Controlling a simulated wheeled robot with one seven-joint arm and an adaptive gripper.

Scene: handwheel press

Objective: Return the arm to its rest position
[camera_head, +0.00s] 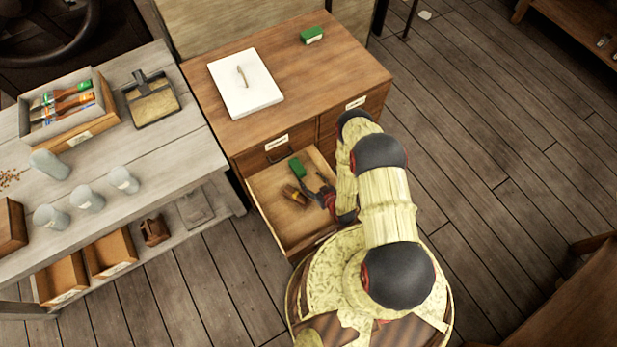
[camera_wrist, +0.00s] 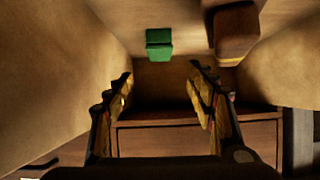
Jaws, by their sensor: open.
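My gripper (camera_head: 318,186) is open and empty, over the open drawer (camera_head: 268,222) of the wooden cabinet (camera_head: 310,65). My arm reaches to it from the base at the lower right. In the drawer lie a green block (camera_head: 297,167) and a brown object (camera_head: 294,195), both to the left of my gripper. The wrist view shows my two fingers (camera_wrist: 160,82) spread apart with nothing between them. There the green block (camera_wrist: 158,44) and the brown object (camera_wrist: 236,32) lie beyond the fingertips, apart from them.
The drawer walls surround my gripper closely. On the cabinet top are a white slab (camera_head: 245,95) and another green block (camera_head: 312,35). A grey workbench (camera_head: 150,160) with cups, a tray and a box of tools stands at left. The floor (camera_head: 470,150) at right is clear.

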